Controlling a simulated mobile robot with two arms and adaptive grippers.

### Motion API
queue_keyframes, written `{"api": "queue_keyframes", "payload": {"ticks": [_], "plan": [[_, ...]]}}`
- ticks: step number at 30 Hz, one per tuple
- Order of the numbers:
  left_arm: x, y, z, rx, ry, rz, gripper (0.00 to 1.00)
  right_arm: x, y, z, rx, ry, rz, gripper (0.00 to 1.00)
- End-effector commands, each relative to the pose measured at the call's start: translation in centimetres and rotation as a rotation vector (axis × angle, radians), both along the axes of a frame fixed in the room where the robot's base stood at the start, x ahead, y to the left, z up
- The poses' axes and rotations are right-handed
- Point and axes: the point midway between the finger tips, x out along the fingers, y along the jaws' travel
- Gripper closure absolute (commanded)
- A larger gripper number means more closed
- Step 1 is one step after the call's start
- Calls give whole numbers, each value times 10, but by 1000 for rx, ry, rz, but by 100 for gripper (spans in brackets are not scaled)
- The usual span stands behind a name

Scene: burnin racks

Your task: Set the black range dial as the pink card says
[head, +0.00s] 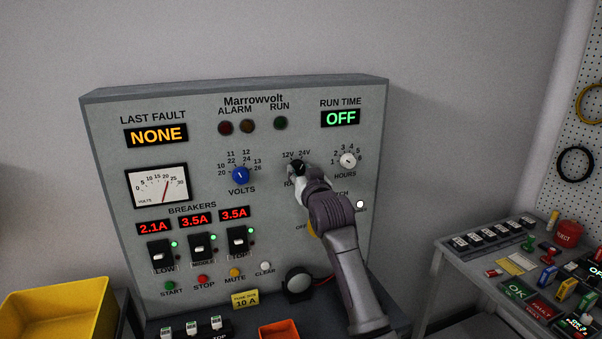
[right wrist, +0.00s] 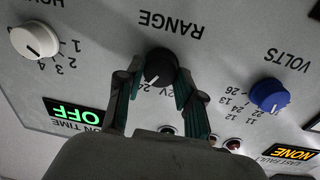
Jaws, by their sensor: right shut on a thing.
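The black range dial (head: 297,166) is on the grey Marrowvolt panel (head: 290,225), below the 12V and 24V marks. The dial also shows in the right wrist view (right wrist: 159,62), which is upside down, beneath the word RANGE. My right gripper (head: 299,173) is at the dial. In the right wrist view its fingers (right wrist: 157,74) are shut on the dial, one on each side. The dial's white line points toward the marks, but the fingers partly hide these, so I cannot tell the exact setting. I cannot make out a pink card. My left gripper is not in view.
The white hours dial (head: 348,161) is close to the right of the range dial, and the blue volts dial (head: 240,176) is to the left. My right arm covers the panel's lower right. A side table (head: 470,268) with stamps and cards stands at right; a yellow bin (head: 55,310) stands at left.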

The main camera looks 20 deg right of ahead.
Motion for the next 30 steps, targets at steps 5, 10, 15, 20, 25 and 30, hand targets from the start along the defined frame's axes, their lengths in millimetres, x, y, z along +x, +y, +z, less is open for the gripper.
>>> {"api": "queue_keyframes", "payload": {"ticks": [5, 10, 15, 20, 25, 30], "plan": [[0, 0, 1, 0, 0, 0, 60, 0, 0, 0, -18, 0, 0, 98], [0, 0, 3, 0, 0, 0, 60, 0, 0, 0, -79, -1, 0, 98], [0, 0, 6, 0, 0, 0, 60, 0, 0, 1, -195, -6, -1, 98], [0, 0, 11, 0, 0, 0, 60, 0, 0, 0, -340, -10, -1, 98], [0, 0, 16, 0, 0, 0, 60, 0, 0, 0, -504, -16, -1, 98], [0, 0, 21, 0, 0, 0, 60, 0, 0, 0, -662, -22, 0, 98]]}}
